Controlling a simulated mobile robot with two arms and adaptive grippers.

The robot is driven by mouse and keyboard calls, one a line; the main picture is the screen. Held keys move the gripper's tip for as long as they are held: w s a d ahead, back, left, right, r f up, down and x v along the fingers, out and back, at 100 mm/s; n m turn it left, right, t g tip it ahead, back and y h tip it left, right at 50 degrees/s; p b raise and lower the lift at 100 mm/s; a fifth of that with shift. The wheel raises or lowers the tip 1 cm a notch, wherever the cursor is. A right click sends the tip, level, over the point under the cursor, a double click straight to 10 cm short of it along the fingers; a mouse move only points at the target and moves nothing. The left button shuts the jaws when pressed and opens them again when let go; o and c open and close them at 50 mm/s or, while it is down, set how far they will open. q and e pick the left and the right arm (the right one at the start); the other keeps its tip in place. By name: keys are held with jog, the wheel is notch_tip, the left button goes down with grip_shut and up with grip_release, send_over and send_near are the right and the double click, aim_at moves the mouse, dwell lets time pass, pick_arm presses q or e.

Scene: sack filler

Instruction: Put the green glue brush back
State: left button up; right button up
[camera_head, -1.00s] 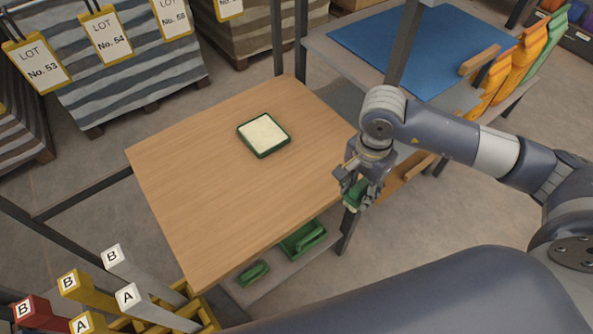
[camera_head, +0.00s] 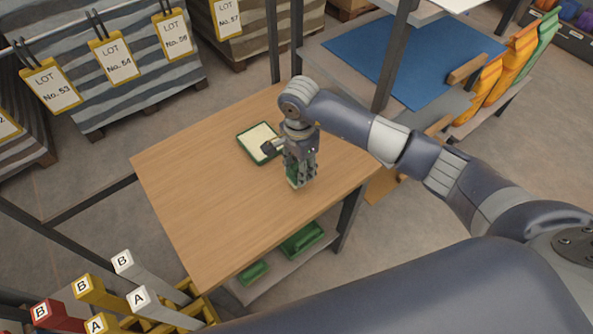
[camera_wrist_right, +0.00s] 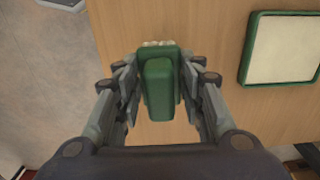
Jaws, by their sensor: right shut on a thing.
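My right gripper (camera_head: 301,179) is above the wooden table, shut on the green glue brush (camera_wrist_right: 159,84). In the right wrist view the brush lies between the fingers, with its pale bristle edge at the top. In the head view the fingers hide most of the brush. A green-rimmed tray with a cream pad (camera_head: 260,142) lies on the table, left of and beyond the gripper. It also shows at the right of the wrist view (camera_wrist_right: 285,48). I cannot tell whether the brush touches the table. My left gripper is not in view.
The wooden table (camera_head: 205,205) is otherwise bare. Two green objects, a larger one (camera_head: 301,240) and a smaller one (camera_head: 253,271), lie on its lower shelf. A rack of lettered handles stands at lower left. A second table with a blue mat (camera_head: 400,60) stands at back right.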

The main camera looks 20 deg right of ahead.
jog(key=shift+w+a, duration=0.3)
jog(key=shift+a, duration=0.05)
notch_tip(320, 180, down, 2)
jog(key=shift+s+f+p, duration=0.1)
jog(key=shift+f+p, duration=0.15)
jog(key=shift+p, duration=0.65)
jog(key=shift+d+f, duration=0.1)
jog(key=shift+f, duration=0.55)
jog(key=o, duration=0.7)
jog(key=shift+f, duration=0.1)
jog(key=o, duration=0.4)
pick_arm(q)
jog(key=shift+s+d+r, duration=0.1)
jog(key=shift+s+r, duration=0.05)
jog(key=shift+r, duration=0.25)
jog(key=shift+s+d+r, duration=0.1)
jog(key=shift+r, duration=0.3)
